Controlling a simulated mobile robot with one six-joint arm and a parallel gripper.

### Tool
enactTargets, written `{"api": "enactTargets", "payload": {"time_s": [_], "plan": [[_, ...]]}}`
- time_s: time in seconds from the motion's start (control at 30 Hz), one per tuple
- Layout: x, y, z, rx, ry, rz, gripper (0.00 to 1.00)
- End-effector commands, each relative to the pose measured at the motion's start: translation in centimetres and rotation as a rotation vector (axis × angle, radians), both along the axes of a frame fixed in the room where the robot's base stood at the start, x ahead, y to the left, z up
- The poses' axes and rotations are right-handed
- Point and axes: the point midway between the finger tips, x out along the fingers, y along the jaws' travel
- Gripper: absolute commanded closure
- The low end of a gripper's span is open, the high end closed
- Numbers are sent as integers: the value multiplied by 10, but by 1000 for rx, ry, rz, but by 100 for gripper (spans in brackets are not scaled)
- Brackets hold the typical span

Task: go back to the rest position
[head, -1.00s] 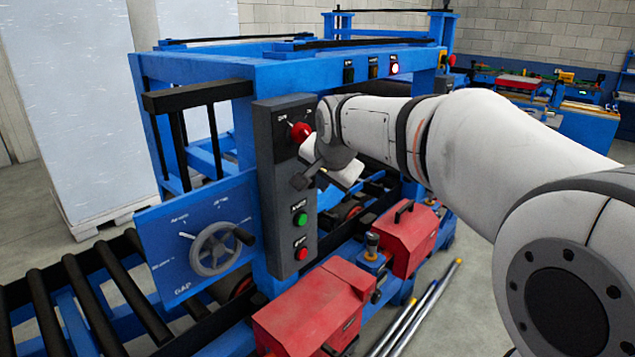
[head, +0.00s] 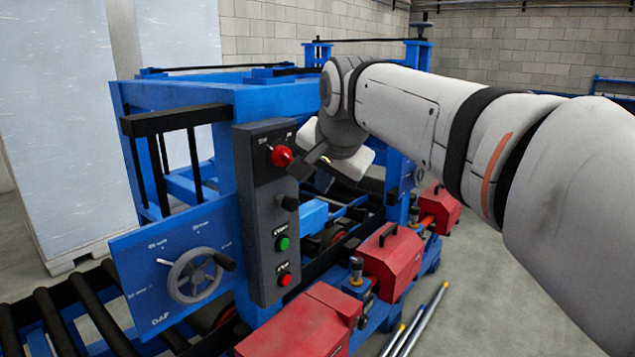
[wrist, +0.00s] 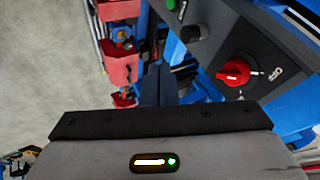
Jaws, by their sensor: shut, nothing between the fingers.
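My gripper (head: 303,168) is beside the upper part of the dark grey control panel (head: 256,235), just right of the red rotary knob (head: 281,156) in the head view. In the wrist view my gripper (wrist: 158,82) has its dark fingers together and empty. The red knob (wrist: 234,73) shows to the right of the fingers, apart from them, with the label OFF beside it. My arm reaches in from the right of the head view.
A blue roller machine carries the panel, a grey handwheel (head: 195,276), a green button (head: 282,243) and a lower red button (head: 285,279). Red boxes (head: 393,250) line its near side. Metal rods (head: 418,318) lie on the floor. Open floor is at right.

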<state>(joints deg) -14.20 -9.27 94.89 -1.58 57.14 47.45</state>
Motion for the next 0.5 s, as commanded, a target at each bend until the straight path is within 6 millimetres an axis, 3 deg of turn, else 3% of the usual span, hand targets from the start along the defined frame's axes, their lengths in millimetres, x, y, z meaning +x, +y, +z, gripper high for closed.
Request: {"api": "enactTargets", "payload": {"time_s": [0.17, 0.27, 0.5], "plan": [[-12, -12, -18, -39, 22, 27, 100], [-37, -33, -52, -109, 65, 84, 100], [-130, -87, -163, -293, 210, 303, 100]]}}
